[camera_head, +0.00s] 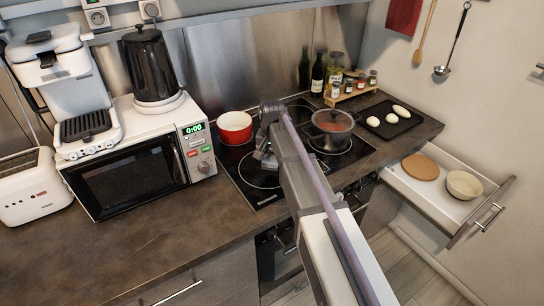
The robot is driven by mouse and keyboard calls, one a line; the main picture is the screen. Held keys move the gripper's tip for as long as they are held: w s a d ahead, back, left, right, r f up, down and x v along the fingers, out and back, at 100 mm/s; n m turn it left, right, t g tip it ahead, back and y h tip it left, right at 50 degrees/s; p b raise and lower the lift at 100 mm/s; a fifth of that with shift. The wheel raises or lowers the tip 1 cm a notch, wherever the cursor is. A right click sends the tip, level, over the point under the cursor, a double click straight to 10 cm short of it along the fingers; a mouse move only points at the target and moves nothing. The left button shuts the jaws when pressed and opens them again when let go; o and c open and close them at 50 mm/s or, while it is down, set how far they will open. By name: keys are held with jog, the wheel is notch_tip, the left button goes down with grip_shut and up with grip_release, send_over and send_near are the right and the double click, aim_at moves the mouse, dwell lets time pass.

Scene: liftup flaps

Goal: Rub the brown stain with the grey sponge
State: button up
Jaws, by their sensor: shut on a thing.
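My gripper (264,153) points down over the left part of the black cooktop (245,188), just in front of the red pot. It is shut on a small grey thing (269,164), which looks like the grey sponge and is mostly hidden by the gripper. It is low over the cooktop, but I cannot tell whether it touches the glass. I cannot make out the brown stain; my gripper and arm cover part of the cooktop.
A red pot (235,128) stands behind my gripper, and a dark pot with red contents (331,130) stands to its right. A microwave (140,160) is at left. An open drawer (436,196) juts out at right. The front left counter (130,240) is clear.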

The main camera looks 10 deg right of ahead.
jog(key=shift+r, duration=0.35)
notch_tip(320, 180, up, 3)
jog(key=p, duration=0.3)
jog(key=shift+r, duration=0.15)
jog(key=shift+f, duration=0.2)
